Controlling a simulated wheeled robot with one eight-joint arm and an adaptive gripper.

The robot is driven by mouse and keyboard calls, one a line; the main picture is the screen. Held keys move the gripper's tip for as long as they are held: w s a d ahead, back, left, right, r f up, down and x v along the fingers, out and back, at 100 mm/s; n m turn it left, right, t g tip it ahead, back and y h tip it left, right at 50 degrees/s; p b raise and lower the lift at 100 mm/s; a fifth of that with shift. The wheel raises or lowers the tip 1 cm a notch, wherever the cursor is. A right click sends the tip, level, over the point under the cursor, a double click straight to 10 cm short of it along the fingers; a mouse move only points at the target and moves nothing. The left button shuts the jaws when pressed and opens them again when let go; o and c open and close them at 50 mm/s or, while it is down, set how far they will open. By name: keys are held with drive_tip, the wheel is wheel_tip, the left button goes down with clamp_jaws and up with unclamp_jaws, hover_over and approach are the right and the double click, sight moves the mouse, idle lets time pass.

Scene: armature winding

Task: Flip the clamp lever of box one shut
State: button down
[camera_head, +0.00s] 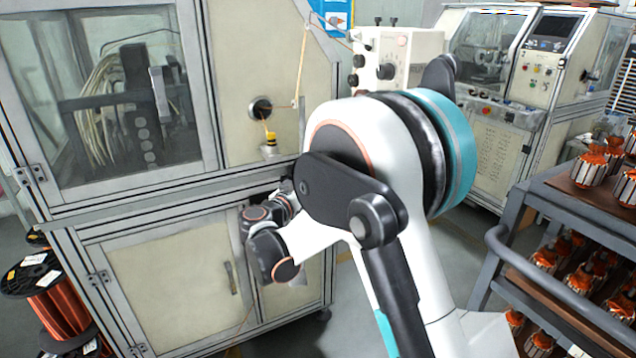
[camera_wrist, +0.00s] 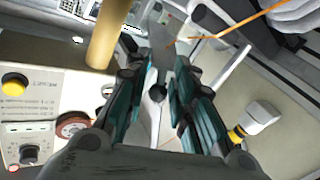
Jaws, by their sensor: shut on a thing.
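My gripper (camera_wrist: 160,78) points away in the wrist view, its two dark teal-and-black fingers close around a small piece with a dark round knob (camera_wrist: 157,92). This piece looks like the clamp lever, but the fingers hide most of it and its angle is unclear. In the head view my arm covers my gripper and the lever. A cream control box with a yellow button (camera_wrist: 14,84) fills the left of the wrist view. A cream box with black knobs (camera_head: 400,58) stands behind my arm in the head view. I cannot tell which box is box one.
A tan cylinder (camera_wrist: 108,36) stands left of the fingers. An orange wire (camera_wrist: 238,25) crosses the upper right. A white fitting with a yellow ring (camera_wrist: 255,119) is at right. A large cabinet (camera_head: 160,290) stands left; a cart (camera_head: 560,215) with orange armatures stands right.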

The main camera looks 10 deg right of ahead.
drive_tip(key=shift+w+a, duration=0.2)
drive_tip(key=shift+a, duration=0.05)
drive_tip(key=c, duration=1.6)
unclamp_jaws()
drive_tip(key=shift+o, duration=0.6)
drive_tip(key=shift+w+f, duration=0.15)
drive_tip(key=v, duration=1.2)
drive_tip(key=shift+d, duration=0.15)
